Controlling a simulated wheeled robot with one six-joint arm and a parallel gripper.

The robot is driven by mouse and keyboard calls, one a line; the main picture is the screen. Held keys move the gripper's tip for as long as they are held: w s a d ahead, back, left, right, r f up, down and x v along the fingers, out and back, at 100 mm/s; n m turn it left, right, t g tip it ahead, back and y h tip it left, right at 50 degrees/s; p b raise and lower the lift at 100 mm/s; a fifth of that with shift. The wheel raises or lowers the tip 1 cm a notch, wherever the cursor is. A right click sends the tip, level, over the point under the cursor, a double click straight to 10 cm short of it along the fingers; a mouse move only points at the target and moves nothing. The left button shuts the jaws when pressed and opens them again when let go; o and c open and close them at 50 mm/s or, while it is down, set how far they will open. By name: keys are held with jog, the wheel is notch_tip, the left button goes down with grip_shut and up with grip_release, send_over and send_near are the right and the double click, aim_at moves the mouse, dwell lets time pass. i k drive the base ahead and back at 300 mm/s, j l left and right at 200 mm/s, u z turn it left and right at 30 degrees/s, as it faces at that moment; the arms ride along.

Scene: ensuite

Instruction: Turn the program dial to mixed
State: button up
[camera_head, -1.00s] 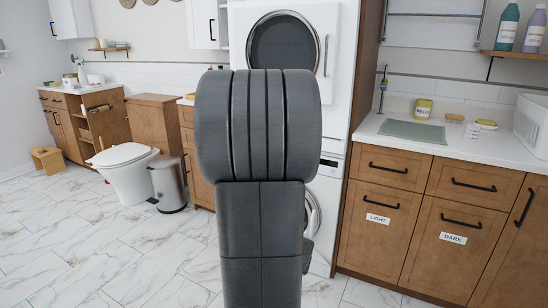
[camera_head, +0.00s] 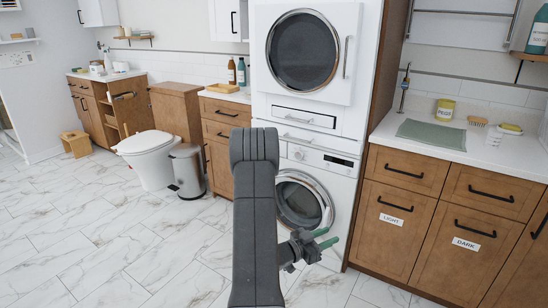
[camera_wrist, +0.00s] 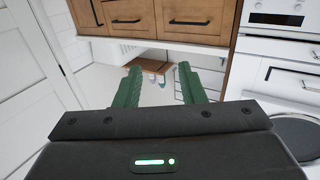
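The washing machine (camera_head: 335,185) stands under a dryer (camera_head: 303,60) in a white stack. A small round dial (camera_head: 299,155) shows on the washer's control panel, with a dark display to its right. The dial's markings and pointer are too small to read. My gripper (camera_head: 330,238) is in front of the washer's round door, below and to the right of the dial, and apart from it. In the wrist view my gripper (camera_wrist: 157,82) has its green fingers spread with nothing held between them. A white appliance panel with knobs (camera_wrist: 282,12) shows at that view's upper right.
A wooden counter unit (camera_head: 440,210) stands right of the stack, with a green mat (camera_head: 432,134) on top. A bin (camera_head: 187,171) and toilet (camera_head: 148,155) stand to the left. The marble floor (camera_head: 130,250) is clear at front left.

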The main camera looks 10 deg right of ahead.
aim_at(299, 155)
jog(key=i+l+u, duration=0.65)
jog(key=l+u, duration=0.15)
jog(key=u, duration=0.15)
jog(key=i+l, duration=0.2)
jog(key=l, duration=0.2)
jog(key=i+l, duration=0.2)
jog(key=l, duration=0.2)
